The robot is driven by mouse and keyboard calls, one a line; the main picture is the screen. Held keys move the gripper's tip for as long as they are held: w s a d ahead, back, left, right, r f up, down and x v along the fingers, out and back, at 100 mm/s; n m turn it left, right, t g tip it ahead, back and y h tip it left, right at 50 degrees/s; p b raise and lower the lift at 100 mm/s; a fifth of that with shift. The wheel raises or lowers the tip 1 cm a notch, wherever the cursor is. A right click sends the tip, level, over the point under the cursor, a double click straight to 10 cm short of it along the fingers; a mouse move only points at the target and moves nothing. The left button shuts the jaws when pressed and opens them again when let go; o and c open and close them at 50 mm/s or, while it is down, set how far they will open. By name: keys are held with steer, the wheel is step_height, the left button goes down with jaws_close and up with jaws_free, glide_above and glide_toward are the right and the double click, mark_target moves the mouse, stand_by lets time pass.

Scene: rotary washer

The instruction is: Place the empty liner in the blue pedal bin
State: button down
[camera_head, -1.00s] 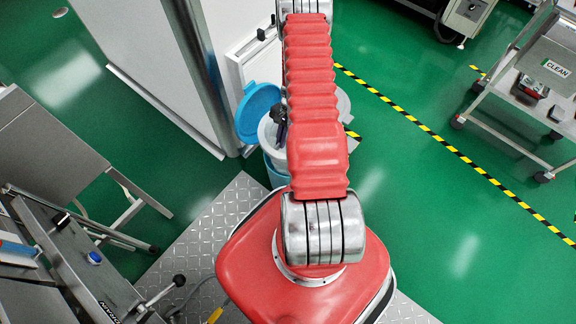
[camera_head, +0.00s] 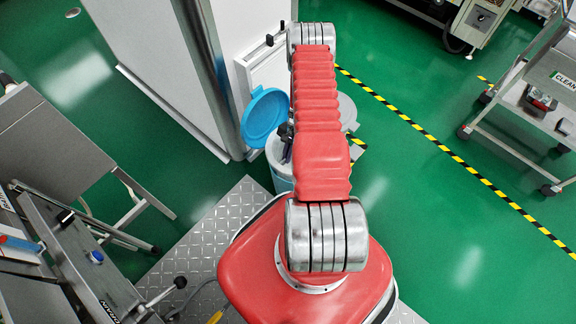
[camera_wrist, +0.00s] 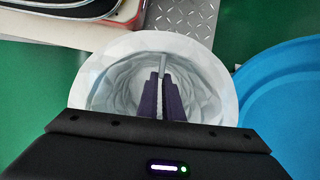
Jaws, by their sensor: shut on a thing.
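The empty liner (camera_wrist: 200,60) is a white, translucent bucket-like shape, seen from above with its mouth open. My gripper (camera_wrist: 160,90) has dark fingers reaching into the mouth, shut on the liner along a grey strip. In the head view the liner (camera_head: 273,152) shows as a pale rim beside my dark gripper (camera_head: 287,138). It is at the mouth of the blue pedal bin (camera_head: 281,183), whose open blue lid (camera_head: 264,116) stands to the left; the lid also fills the right of the wrist view (camera_wrist: 285,105). My arm hides part of both. I cannot tell how deep the liner sits.
A grey bin (camera_head: 348,113) stands right behind my arm. A white cabinet (camera_head: 150,60) rises behind the lid. A metal cart (camera_head: 530,110) stands at the right, and a steel table (camera_head: 60,140) at the left.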

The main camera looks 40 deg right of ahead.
steer(key=shift+f, duration=2.75)
step_height(320, 180, down, 4)
steer(key=shift+r, duration=0.1)
steer(key=c, duration=1.9)
jaws_free()
steer(key=shift+r, duration=0.1)
steer(key=shift+v, duration=5.9)
